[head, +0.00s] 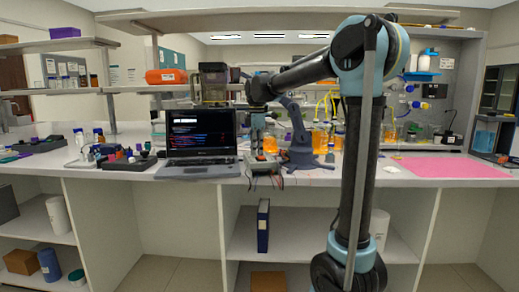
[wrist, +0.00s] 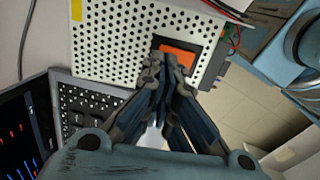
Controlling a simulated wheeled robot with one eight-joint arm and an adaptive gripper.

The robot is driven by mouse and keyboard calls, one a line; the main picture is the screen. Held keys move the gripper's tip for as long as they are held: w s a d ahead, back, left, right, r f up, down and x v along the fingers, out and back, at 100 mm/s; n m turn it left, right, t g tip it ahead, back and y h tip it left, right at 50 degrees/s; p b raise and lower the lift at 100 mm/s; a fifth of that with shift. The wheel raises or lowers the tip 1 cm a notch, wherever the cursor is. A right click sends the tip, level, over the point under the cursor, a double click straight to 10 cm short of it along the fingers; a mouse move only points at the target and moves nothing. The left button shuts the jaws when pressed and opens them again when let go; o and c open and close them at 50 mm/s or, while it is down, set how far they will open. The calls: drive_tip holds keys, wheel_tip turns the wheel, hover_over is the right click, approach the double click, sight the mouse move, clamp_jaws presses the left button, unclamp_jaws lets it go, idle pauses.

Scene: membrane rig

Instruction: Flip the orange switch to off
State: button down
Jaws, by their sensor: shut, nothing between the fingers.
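The orange switch (wrist: 178,57) sits in a dark frame on a white perforated box (wrist: 110,38) in the wrist view. In the head view, the box (head: 263,168) stands near the bench's front edge, with a small orange-red patch on top. My gripper (wrist: 166,62) is shut and empty, with its fingertips at the switch's near edge, covering part of the frame. I cannot tell whether they touch it. In the head view my gripper (head: 257,142) points down just above the box. Which way the switch is tipped is unclear.
An open laptop (head: 200,145) stands left of the box; its keyboard (wrist: 88,108) shows close by in the wrist view. A small blue-grey robot arm (head: 300,150) stands to the right. Thin wires (head: 276,181) run from the box. A pink mat (head: 450,167) lies far right.

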sight(257, 157)
drive_tip(key=shift+f, duration=0.25)
idle(0.4)
drive_tip(key=shift+s+d+r, duration=0.15)
drive_tip(key=shift+s+r, duration=0.15)
drive_tip(key=shift+s, duration=0.4)
drive_tip(key=shift+r, duration=0.1)
wheel_tip(257, 157, up, 14)
drive_tip(key=w, duration=0.2)
drive_tip(key=shift+a+f, duration=0.2)
drive_tip(key=shift+a, duration=0.05)
